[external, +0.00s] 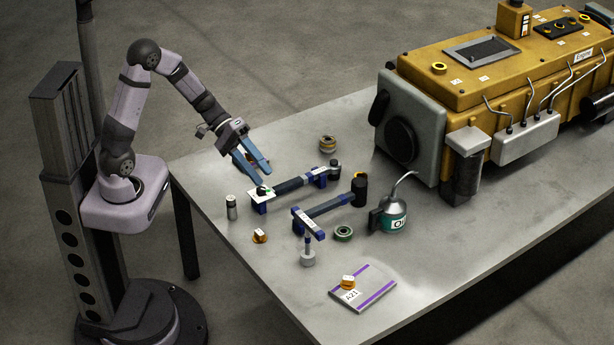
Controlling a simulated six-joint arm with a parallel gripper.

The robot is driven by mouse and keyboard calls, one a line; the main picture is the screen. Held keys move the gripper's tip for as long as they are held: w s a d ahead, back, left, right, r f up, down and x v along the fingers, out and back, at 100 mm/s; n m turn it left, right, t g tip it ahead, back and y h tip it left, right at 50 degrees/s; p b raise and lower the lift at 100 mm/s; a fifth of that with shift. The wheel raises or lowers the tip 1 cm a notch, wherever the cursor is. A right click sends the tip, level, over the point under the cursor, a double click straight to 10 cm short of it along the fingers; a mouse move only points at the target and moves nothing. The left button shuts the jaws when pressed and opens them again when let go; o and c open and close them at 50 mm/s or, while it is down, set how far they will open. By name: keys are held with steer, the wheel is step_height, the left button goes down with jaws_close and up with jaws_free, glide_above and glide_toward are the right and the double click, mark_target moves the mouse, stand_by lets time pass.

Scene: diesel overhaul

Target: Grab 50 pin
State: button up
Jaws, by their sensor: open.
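My gripper (265,178) has blue fingers, spread apart, and points down to the right. Its fingertips are just above or beside the left end of a tool stand (291,188), where a white plate with a small green and dark part (262,191) shows. I cannot tell whether they touch. No label reading 50 is legible, so I cannot tell which part is the 50 pin. A small grey cylinder with a dark top and pale label (231,207) stands near the left table edge. A small orange part with a white tag (260,236) lies in front of it.
A second blue stand (322,213) holds a dark hammer-like tool. The yellow engine (470,80) fills the back right. The right foreground is clear.

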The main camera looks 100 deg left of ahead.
steer(key=s+a+n+t, duration=0.2)
steer(key=a+n, duration=0.1)
steer(key=a, duration=0.2)
steer(key=n+t+p, duration=0.2)
steer(key=n+p, duration=0.2)
steer(key=n, duration=0.6)
glide_toward(231, 206)
steer(key=w+a, duration=0.2)
steer(key=w+a+f, duration=0.1)
steer(key=w+a, duration=0.2)
steer(key=shift+w+f, duration=0.1)
steer(key=shift+f, duration=0.05)
steer(key=s+d+n+t, duration=0.1)
steer(key=n, duration=0.1)
steer(key=s+d+f+n+t+p, duration=0.1)
steer(key=d+n, duration=0.1)
steer(key=s+d+n+y, duration=0.1)
steer(key=n, duration=0.1)
steer(key=shift+s+d+f+t+p, duration=0.15)
steer(key=shift+d+f+t+p, duration=0.15)
steer(key=shift+f+t+p, duration=0.1)
steer(key=shift+s+d+n+t+y, duration=0.25)
steer(key=shift+d+n+t+y, duration=0.3)
steer(key=shift+n, duration=0.65)
steer(key=shift+d, duration=0.15)
steer(key=shift+x, duration=1.05)
steer(key=shift+w+h, duration=0.1)
steer(key=shift+h, duration=0.25)
